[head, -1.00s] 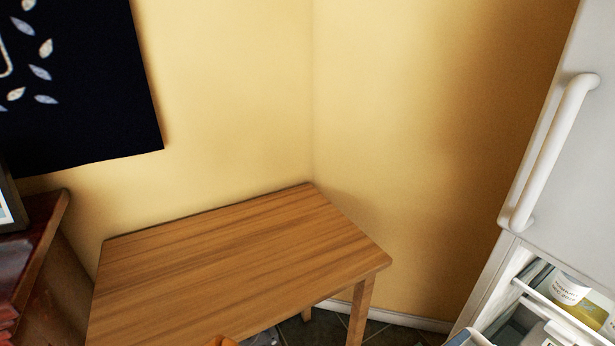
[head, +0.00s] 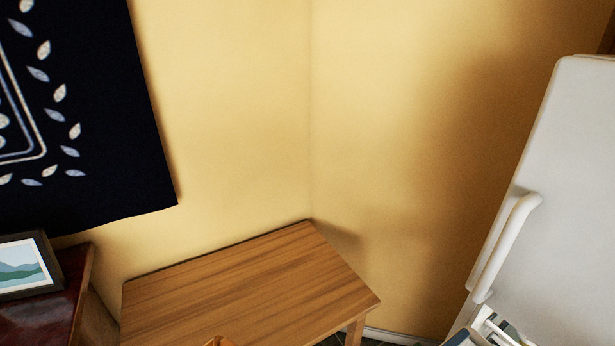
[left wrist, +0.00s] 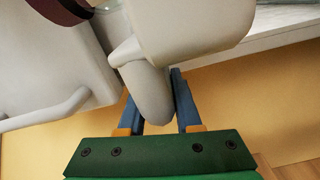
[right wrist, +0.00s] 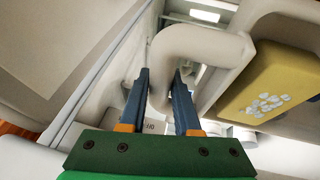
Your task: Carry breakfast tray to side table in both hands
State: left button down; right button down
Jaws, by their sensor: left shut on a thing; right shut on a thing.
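The wooden side table (head: 250,282) stands in the corner in the head view, its visible top bare. My left gripper (left wrist: 155,85) is shut on a thick white handle (left wrist: 150,100), which I take to be the breakfast tray's. My right gripper (right wrist: 160,80) is shut on a white looped handle (right wrist: 205,45), likely the tray's other one. Only a brown-orange item (head: 221,342) and a blue-grey item (head: 470,341) show at the bottom of the head view, perhaps things on the tray. The rest of the tray is out of that view.
A white fridge (head: 565,180) stands at the right, its lower part showing open shelves. A yellow box (right wrist: 270,85) shows in the right wrist view. A dark red cabinet (head: 40,322) with a framed picture (head: 22,268) is at left. Yellow walls (head: 390,150) close the corner.

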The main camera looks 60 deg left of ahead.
aim_at(202, 313)
jog(key=j+u, duration=0.1)
jog(key=u, duration=0.9)
jog(key=i+j+u, duration=0.1)
jog(key=u, duration=0.9)
jog(key=i+u, duration=0.15)
jog(key=u, duration=0.85)
